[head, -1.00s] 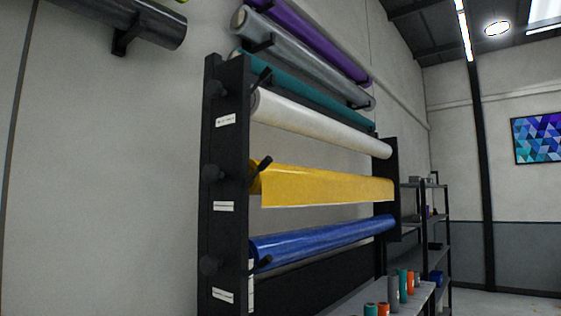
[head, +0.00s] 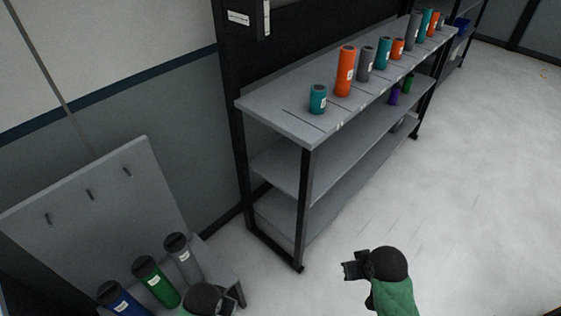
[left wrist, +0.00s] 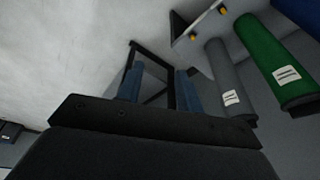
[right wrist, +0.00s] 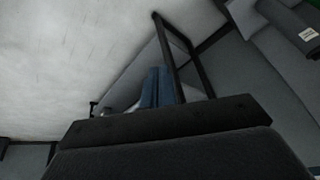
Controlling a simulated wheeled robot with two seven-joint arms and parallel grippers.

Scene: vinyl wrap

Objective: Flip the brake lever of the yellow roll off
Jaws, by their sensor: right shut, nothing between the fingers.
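The yellow roll and its brake lever are not in any view now; the head view looks down at the floor and a low bench. My right gripper (head: 352,269) is over open floor in the head view, well away from the bench. In the right wrist view its two blue fingers (right wrist: 158,82) are pressed together with nothing between them. My left gripper shows in the left wrist view (left wrist: 160,86) with its blue fingers apart and empty. In the head view only part of the left wrist shows at the bottom edge.
A grey bench (head: 270,116) carries several upright teal, orange and grey rolls on its top. The pale floor (head: 450,190) at right is clear.

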